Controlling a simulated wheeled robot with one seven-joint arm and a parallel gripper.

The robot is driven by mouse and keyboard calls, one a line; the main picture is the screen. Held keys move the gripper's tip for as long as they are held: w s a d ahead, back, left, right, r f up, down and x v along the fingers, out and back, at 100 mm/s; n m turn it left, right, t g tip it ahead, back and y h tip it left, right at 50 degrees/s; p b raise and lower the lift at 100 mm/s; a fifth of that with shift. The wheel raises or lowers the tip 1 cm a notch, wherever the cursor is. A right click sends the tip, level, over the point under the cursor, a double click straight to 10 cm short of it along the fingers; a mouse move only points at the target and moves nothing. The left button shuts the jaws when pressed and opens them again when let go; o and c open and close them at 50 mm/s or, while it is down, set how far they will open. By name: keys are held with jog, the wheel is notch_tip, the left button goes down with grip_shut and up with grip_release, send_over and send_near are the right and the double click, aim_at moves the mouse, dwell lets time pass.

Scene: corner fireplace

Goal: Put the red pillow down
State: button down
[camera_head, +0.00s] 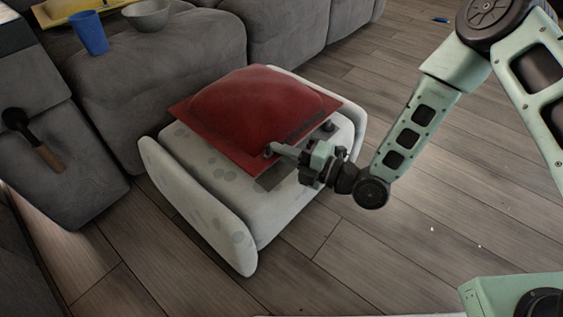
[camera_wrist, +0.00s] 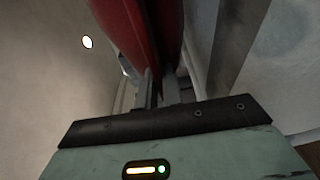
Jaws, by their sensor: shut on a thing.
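The red pillow (camera_head: 245,112) is square and puffy. In the head view it lies over the seat of a small pale spotted armchair (camera_head: 205,195), its near right edge at my gripper (camera_head: 292,149). I cannot tell whether its underside rests on the seat or hangs just above it. My gripper is shut on the pillow's edge. In the wrist view the red pillow (camera_wrist: 135,35) rises from between the fingers (camera_wrist: 160,90). The pillow hides most of the seat's back part.
A grey sofa (camera_head: 160,65) stands behind the armchair, with a blue cup (camera_head: 89,33) and a grey bowl (camera_head: 147,14) on it. A dark-headed, wooden-handled utensil (camera_head: 45,152) lies on grey upholstery at left. Wooden floor (camera_head: 440,220) is mostly clear at right.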

jog(key=shift+f+b, duration=0.4)
jog(key=shift+f, duration=0.7)
jog(key=shift+f, duration=0.2)
jog(key=c, duration=1.5)
grip_release()
jog(key=shift+c, duration=0.2)
jog(key=shift+r, duration=0.15)
